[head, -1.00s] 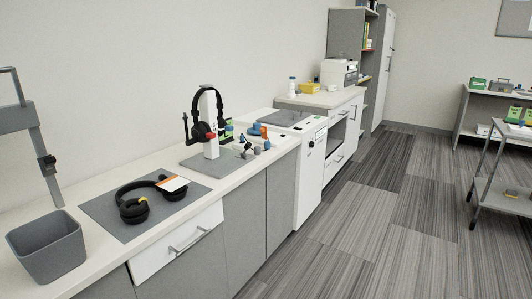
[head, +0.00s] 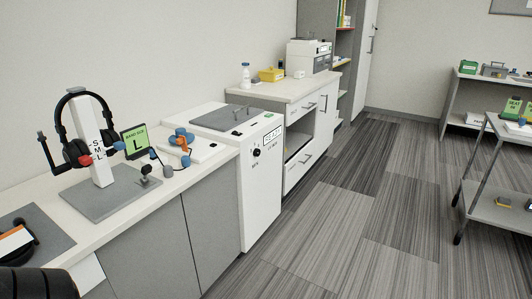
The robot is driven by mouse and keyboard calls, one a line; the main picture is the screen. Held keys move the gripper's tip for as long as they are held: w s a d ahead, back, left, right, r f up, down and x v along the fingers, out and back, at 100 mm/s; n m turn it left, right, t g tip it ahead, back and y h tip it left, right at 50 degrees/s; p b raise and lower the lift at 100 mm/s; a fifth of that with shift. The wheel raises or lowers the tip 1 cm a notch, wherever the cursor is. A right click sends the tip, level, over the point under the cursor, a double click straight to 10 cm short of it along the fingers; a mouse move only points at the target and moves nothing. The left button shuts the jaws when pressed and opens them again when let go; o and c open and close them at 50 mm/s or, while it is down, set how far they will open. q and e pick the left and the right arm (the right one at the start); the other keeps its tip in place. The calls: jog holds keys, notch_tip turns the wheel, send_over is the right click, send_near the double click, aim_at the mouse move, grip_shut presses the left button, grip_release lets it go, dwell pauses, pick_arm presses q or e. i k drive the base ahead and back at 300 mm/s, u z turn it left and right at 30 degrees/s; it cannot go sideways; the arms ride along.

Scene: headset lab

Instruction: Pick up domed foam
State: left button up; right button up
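I cannot pick out a domed foam for certain in the head view. Small dark blue-grey rounded pieces (head: 167,171) lie on the counter beside the headset stand, too small to identify. A blue and orange item (head: 183,140) sits on a white board just behind them. Neither of my grippers shows in the view. A dark ribbed shape fills the bottom left corner, and I cannot tell what it is.
A headset hangs on a white stand (head: 98,150) on a grey base, with a green "L" sign (head: 135,141) beside it. A white cabinet (head: 262,190) adjoins the counter. A grey cart (head: 500,208) stands at right. The striped floor between is clear.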

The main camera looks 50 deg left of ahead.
aim_at(168, 172)
jog(key=u, duration=0.3)
jog(key=i, duration=1.55)
jog(key=u, duration=1)
